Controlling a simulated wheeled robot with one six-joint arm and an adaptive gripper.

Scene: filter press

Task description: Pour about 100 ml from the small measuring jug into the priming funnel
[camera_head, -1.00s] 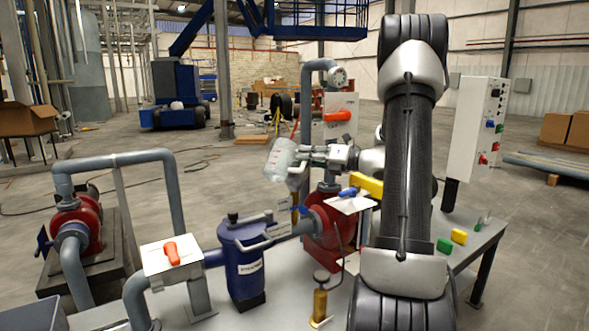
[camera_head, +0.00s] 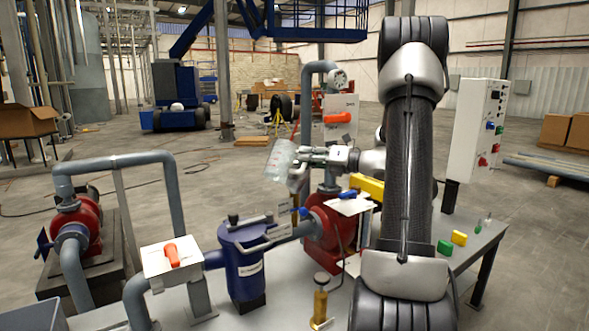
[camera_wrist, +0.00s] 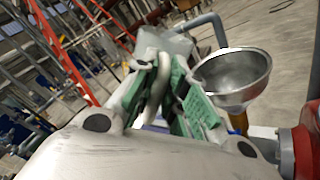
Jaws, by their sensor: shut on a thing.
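The small measuring jug (camera_head: 279,160) is clear and pale. In the head view it is held in the air above the bench, clearly tilted. My gripper (camera_head: 302,157) is shut on its handle, with green finger pads on either side. In the wrist view, the handle (camera_wrist: 158,85) sits between the fingers of my gripper (camera_wrist: 160,90), and the blurred jug body (camera_wrist: 172,44) is beyond them. The priming funnel (camera_wrist: 232,75), a wide grey metal cone, is just right of the jug in the wrist view; its inside looks empty. I cannot tell the liquid level, and no stream shows.
A blue filter vessel (camera_head: 243,265), a red pump (camera_head: 328,225) and grey pipes (camera_head: 170,195) crowd the bench below. A white control box (camera_head: 478,130) stands at the right. In the wrist view, a red part (camera_wrist: 305,150) is close at the lower right.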

